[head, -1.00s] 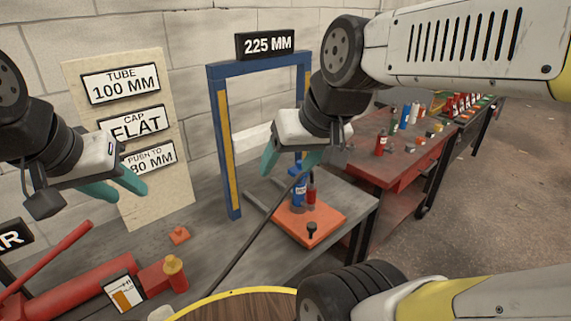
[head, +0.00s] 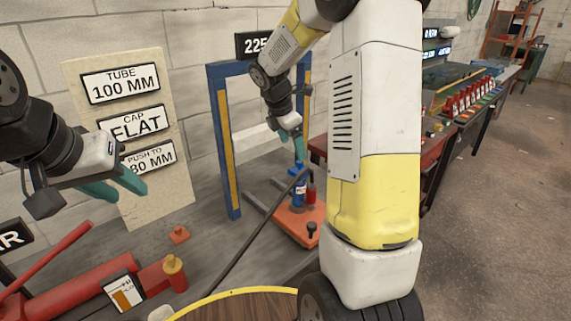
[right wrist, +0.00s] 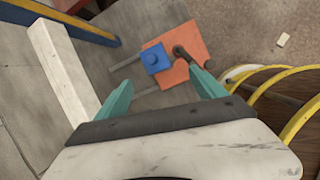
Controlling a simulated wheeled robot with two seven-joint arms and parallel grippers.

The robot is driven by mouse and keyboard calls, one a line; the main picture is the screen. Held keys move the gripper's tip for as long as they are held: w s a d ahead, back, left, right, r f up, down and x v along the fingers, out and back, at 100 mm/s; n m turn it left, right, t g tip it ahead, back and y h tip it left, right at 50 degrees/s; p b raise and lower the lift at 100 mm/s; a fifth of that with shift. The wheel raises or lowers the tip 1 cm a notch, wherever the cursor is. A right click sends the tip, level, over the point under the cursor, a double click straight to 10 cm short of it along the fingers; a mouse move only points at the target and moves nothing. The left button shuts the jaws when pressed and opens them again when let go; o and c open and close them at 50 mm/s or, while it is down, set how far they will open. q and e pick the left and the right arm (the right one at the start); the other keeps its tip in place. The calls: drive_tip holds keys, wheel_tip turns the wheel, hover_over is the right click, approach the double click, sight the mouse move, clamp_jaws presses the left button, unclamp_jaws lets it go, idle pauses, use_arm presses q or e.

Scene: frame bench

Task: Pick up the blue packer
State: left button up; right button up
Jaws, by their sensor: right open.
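The blue packer (head: 298,190) stands upright on an orange plate (head: 296,222) on the grey bench, beside a red piece (head: 311,192). In the right wrist view the packer shows from above as a blue square (right wrist: 155,60) on the orange plate (right wrist: 185,75). My right gripper (head: 293,143) is open and empty above the packer. In the right wrist view its teal fingertips (right wrist: 160,78) are spread, with the packer just beyond the gap between them. My left gripper (head: 118,186) is open and empty at the left, before the sign board.
A blue frame with a 225 sign (head: 223,150) stands behind the plate. A dark knob (head: 311,230) stands on the plate's near corner. A long dark bar (head: 250,235) crosses in front. Red equipment (head: 90,285) lies lower left. My right arm hides part of the red table.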

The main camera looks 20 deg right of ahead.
sight(300, 167)
drive_tip(key=w+d+f+n, duration=0.1)
drive_tip(key=f, duration=0.2)
drive_tip(key=w+d+f, duration=0.1)
drive_tip(key=f, duration=0.3)
drive_tip(key=w+d+f+n, duration=0.1)
drive_tip(key=d+f, duration=0.1)
drive_tip(key=f, duration=0.1)
drive_tip(key=shift+w+f+n, duration=0.2)
drive_tip(key=shift+w+n, duration=0.1)
drive_tip(key=shift+w, duration=0.1)
drive_tip(key=shift+h, duration=0.3)
drive_tip(key=c, duration=1.7)
drive_tip(key=shift+r, duration=0.1)
